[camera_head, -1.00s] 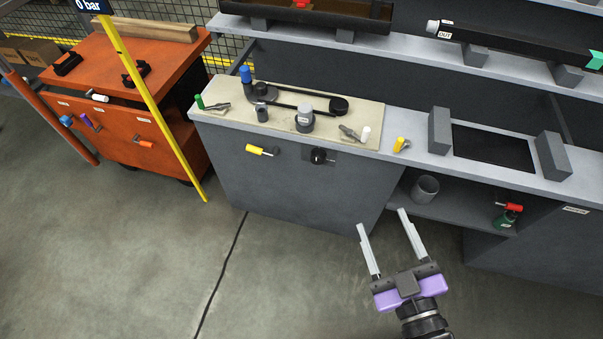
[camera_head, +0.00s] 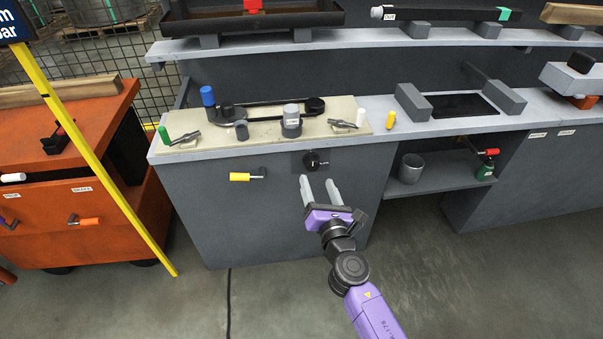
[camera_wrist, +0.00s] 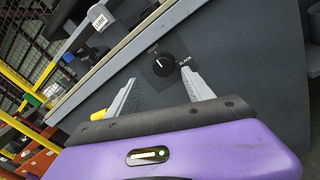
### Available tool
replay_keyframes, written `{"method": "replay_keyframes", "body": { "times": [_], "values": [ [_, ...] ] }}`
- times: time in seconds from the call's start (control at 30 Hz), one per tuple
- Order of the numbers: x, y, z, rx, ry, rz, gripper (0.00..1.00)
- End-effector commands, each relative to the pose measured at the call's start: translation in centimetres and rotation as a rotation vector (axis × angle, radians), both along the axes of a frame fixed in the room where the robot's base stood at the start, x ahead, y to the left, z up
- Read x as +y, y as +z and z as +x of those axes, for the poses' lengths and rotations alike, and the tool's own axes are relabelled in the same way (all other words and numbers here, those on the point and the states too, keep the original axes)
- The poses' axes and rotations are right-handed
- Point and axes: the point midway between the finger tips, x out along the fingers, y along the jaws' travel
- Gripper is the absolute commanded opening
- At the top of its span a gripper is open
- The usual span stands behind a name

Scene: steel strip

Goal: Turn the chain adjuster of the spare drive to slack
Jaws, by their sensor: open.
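The chain adjuster is a round black knob (camera_head: 312,160) on a dark plate on the grey bench's front, below the spare drive (camera_head: 262,113) with its black chain loop. In the wrist view the knob (camera_wrist: 163,65) shows a white mark that points roughly towards the label that seems to read TIGHT. The SLACK label (camera_wrist: 184,61) is to its right. My gripper (camera_head: 318,182) is open and empty in front of the bench, just below the knob in the head view. In the wrist view the knob appears between and beyond the fingertips (camera_wrist: 158,77), apart from them.
A yellow handle (camera_head: 246,175) sticks out of the bench front left of the knob. The beige mat (camera_head: 345,112) above holds levers with green and white handles. An open shelf with a grey cup (camera_head: 411,168) is to the right. A yellow pole (camera_head: 95,160) stands at left.

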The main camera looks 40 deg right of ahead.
Motion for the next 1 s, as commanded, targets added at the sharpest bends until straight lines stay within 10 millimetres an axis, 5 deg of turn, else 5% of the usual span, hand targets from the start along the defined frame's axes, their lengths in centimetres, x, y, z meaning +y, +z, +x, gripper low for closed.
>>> {"method": "replay_keyframes", "body": {
  "times": [0.33, 0.73, 1.0],
  "values": [
    [-0.7, -0.1, 0.1, 0.097, -0.023, -0.165, 0.6],
    [-3.6, -0.1, 4.9, 0.095, -0.021, -0.162, 0.6],
    [-4.5, -0.1, 6.3, 0.097, -0.021, -0.161, 0.6]
  ]
}}
